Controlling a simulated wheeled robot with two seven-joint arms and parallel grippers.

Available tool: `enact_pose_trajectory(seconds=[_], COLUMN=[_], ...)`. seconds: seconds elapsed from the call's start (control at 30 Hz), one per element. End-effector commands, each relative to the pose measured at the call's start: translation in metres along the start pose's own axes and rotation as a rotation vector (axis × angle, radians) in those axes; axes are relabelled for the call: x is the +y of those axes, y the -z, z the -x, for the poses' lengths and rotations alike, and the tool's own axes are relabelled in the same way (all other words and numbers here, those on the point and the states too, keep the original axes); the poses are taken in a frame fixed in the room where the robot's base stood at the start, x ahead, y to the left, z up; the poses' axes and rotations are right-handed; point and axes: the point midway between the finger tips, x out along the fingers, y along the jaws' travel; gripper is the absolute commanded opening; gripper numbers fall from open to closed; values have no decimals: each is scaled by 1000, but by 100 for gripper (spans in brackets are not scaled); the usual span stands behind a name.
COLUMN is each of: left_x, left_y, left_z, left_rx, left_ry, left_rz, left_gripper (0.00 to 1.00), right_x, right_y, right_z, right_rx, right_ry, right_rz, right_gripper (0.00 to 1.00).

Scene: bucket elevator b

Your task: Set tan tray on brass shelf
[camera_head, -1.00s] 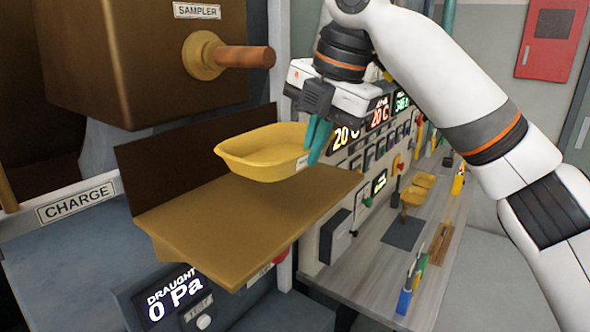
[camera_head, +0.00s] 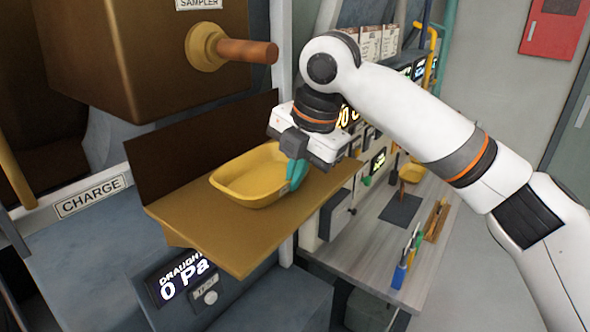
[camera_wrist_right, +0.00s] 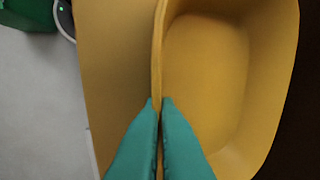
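The tan tray (camera_head: 250,178), a shallow yellow-tan pan, is over the middle of the brass shelf (camera_head: 230,246). It looks level and very low, but I cannot tell whether its base touches the shelf. My right gripper (camera_head: 295,174) has its teal fingers on the tray's right rim. In the right wrist view the two fingertips (camera_wrist_right: 160,104) are shut on the rim of the tray (camera_wrist_right: 206,75), one on each side of the wall. My left gripper is not in view.
A brown box with a wooden-handled sampler (camera_head: 235,50) overhangs the shelf at the back. A dark plate (camera_head: 200,138) stands along the shelf's back edge. A workbench (camera_head: 375,245) with tools and a dark mat is at the right. The shelf's front is bare.

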Motion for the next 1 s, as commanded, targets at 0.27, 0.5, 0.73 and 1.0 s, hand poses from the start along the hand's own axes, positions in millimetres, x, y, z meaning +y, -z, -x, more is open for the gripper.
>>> enact_pose_trajectory(seconds=[0.27, 0.5, 0.73, 1.0], left_x=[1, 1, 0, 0], left_y=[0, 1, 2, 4], left_z=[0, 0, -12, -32], left_rx=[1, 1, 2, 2], left_ry=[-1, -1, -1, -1], left_rz=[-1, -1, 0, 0], left_gripper=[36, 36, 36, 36], right_x=[0, 0, 0, 0], right_y=[0, 0, 0, -1], right_z=[-1, 0, 19, 78], right_rx=[0, 0, 1, 2], right_ry=[0, 0, 4, 4], right_rz=[0, 0, 0, 0], right_gripper=[24, 24, 24, 24])
